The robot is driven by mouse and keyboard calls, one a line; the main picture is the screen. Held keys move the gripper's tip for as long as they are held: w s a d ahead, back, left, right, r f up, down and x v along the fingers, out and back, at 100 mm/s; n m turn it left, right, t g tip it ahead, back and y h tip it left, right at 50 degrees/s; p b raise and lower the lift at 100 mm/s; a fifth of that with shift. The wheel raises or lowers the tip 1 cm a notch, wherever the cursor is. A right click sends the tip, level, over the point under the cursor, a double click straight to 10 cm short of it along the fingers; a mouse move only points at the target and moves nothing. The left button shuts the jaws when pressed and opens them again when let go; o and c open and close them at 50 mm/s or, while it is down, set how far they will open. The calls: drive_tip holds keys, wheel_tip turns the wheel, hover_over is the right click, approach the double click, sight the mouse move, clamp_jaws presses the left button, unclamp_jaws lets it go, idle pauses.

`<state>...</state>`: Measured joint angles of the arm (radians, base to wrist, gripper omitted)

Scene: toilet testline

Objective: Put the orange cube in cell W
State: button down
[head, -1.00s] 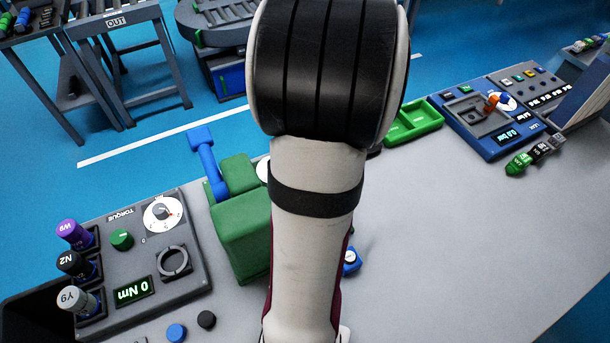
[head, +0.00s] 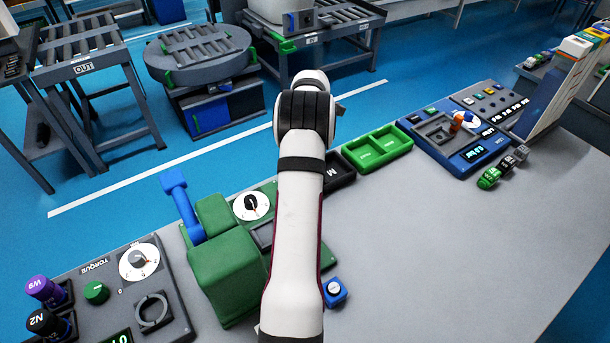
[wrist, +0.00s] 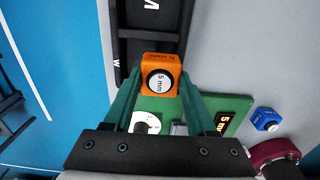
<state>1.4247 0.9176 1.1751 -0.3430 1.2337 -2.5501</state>
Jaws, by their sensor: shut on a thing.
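The orange cube (wrist: 161,77), marked 5 mm, is between the green fingertips of my gripper (wrist: 160,90) in the wrist view. My gripper is shut on it. In the wrist view the cube overlaps the near end of a black tray (wrist: 150,34), beside a small W label (wrist: 117,63) on the tray's left edge. I cannot tell the cube's height above the tray. A larger letter shows in the tray's far part. In the head view part of the black tray (head: 340,163) shows right of my arm, with an M label. My arm hides the gripper and cube there.
A green base with a dial (wrist: 147,122) lies below the cube in the wrist view. A green two-part tray (head: 377,150) stands right of the black tray. A blue button box (head: 335,291) is near my arm.

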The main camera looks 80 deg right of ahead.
drive_tip(key=shift+w+d+f, duration=0.2)
drive_tip(key=shift+w+f, duration=0.2)
drive_tip(key=shift+w, duration=0.1)
drive_tip(key=shift+w+d+f, duration=0.15)
drive_tip(key=shift+w+f, duration=0.2)
drive_tip(key=shift+w, duration=0.15)
drive_tip(key=shift+f, duration=1.9)
drive_tip(key=c, duration=0.5)
unclamp_jaws()
drive_tip(key=shift+f, duration=0.15)
